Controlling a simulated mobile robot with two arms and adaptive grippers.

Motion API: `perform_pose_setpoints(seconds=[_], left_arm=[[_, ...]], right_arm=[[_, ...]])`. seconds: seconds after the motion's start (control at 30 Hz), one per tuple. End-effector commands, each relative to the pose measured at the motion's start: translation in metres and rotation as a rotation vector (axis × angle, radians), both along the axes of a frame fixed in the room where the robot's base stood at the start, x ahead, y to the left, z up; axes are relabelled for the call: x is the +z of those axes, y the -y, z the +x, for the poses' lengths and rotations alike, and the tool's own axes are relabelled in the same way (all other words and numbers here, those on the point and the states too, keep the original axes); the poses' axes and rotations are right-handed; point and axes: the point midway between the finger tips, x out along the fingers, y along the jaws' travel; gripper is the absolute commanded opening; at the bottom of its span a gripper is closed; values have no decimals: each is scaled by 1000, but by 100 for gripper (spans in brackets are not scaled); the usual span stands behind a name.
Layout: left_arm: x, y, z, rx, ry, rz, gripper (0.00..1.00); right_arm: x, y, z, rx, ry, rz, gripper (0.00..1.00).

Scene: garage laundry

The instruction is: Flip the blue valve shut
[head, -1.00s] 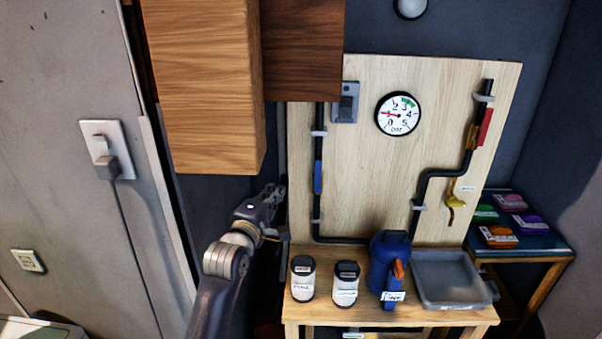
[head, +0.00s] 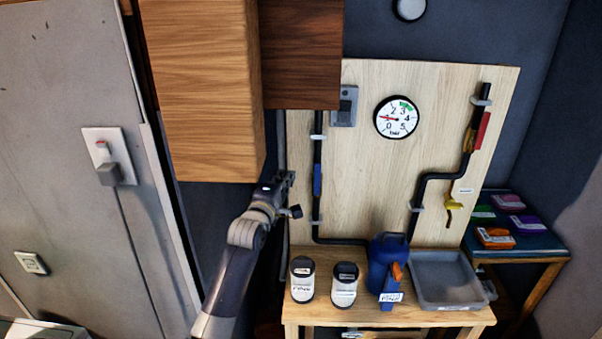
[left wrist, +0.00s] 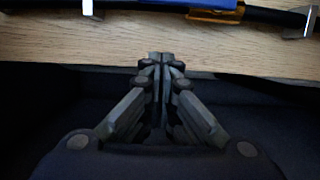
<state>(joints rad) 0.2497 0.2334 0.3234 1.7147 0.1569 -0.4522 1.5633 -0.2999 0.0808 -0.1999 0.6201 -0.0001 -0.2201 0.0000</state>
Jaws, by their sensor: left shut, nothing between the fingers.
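The blue valve handle (head: 317,178) sits on the black vertical pipe at the left of the wooden panel and lies along the pipe. Part of it shows at the top edge of the left wrist view (left wrist: 212,4), with a brass-coloured piece beside it. My left gripper (head: 287,185) is just left of the panel, at about the handle's height and apart from it. In the left wrist view its fingers (left wrist: 162,60) are together and empty, pointing at the panel's edge. My right gripper is in neither view.
The panel (head: 375,165) also holds a pressure gauge (head: 397,117), a red handle (head: 483,131) and a yellow handle (head: 453,204). A wooden cabinet (head: 205,90) hangs above my left gripper. Below stand two jars, a blue jug (head: 384,262) and a grey tray (head: 447,281).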

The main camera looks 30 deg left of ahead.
Motion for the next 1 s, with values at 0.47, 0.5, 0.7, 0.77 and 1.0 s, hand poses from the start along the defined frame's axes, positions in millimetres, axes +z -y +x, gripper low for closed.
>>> perform_pose_setpoints(seconds=[0.47, 0.5, 0.7, 0.77, 1.0], left_arm=[[1, 29, 35, -1, -1, -1, 0], [0, 29, 36, 0, 0, -1, 0], [0, 30, 36, 0, 0, 0, 0], [0, 30, 36, 0, 0, 0, 0], [1, 31, 42, 0, -11, 15, 0]], right_arm=[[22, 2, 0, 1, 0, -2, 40], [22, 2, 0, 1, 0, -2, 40], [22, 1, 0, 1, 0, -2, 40], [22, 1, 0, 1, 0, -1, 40], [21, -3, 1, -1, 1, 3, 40]])
